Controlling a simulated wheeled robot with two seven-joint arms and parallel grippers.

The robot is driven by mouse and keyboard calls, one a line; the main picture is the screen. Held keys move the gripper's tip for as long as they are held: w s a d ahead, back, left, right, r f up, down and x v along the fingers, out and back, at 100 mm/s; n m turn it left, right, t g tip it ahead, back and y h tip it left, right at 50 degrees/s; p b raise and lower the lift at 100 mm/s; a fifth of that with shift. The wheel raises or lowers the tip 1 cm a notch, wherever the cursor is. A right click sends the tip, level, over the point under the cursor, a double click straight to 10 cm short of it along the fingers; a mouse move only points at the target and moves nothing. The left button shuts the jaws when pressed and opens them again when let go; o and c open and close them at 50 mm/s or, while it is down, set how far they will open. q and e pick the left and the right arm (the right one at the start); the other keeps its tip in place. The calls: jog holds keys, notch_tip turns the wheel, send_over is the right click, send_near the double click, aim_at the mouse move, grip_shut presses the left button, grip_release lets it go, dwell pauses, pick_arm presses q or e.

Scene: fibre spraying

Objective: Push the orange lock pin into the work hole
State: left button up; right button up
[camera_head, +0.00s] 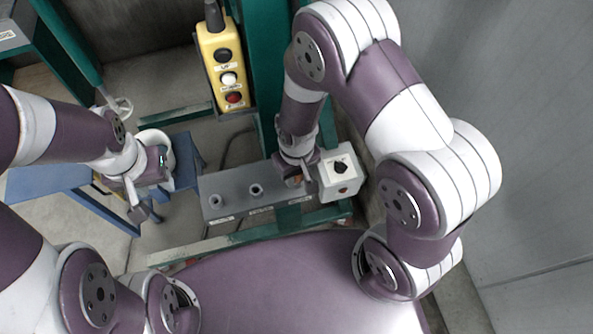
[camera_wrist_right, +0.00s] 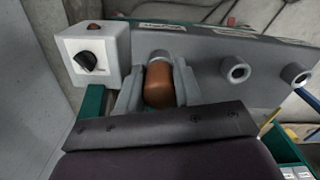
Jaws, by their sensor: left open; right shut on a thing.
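The orange lock pin (camera_wrist_right: 158,86) sits between the two fingers of my right gripper (camera_wrist_right: 158,92) in the right wrist view. Its far end meets a grey collar on the grey bar (camera_wrist_right: 200,52); how deep it sits in the hole there I cannot tell. Two other collared holes, the middle one (camera_head: 256,190) and the left one (camera_head: 215,201), look empty. My left gripper (camera_head: 143,207) is open and empty, left of the bar.
A white box with a black knob (camera_head: 340,168) stands close to the right of my right gripper. A yellow button pendant (camera_head: 226,65) hangs behind. A green frame (camera_head: 250,236) runs below the bar, and a blue stand (camera_head: 80,186) is at the left.

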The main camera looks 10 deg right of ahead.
jog(key=shift+f+b, duration=0.3)
jog(key=shift+f, duration=0.2)
jog(key=o, duration=1.1)
jog(key=shift+r, duration=0.1)
notch_tip(320, 180, up, 13)
jog(key=shift+f+b, duration=0.15)
jog(key=shift+b, duration=0.5)
jog(key=shift+f, duration=0.1)
jog(key=s+d+m+b, duration=0.1)
jog(key=d, duration=0.2)
jog(key=s+d+m+t, duration=0.1)
jog(key=d, duration=0.2)
jog(key=s+d+m+b, duration=0.1)
jog(key=d, duration=0.2)
jog(key=shift+f+b, duration=0.3)
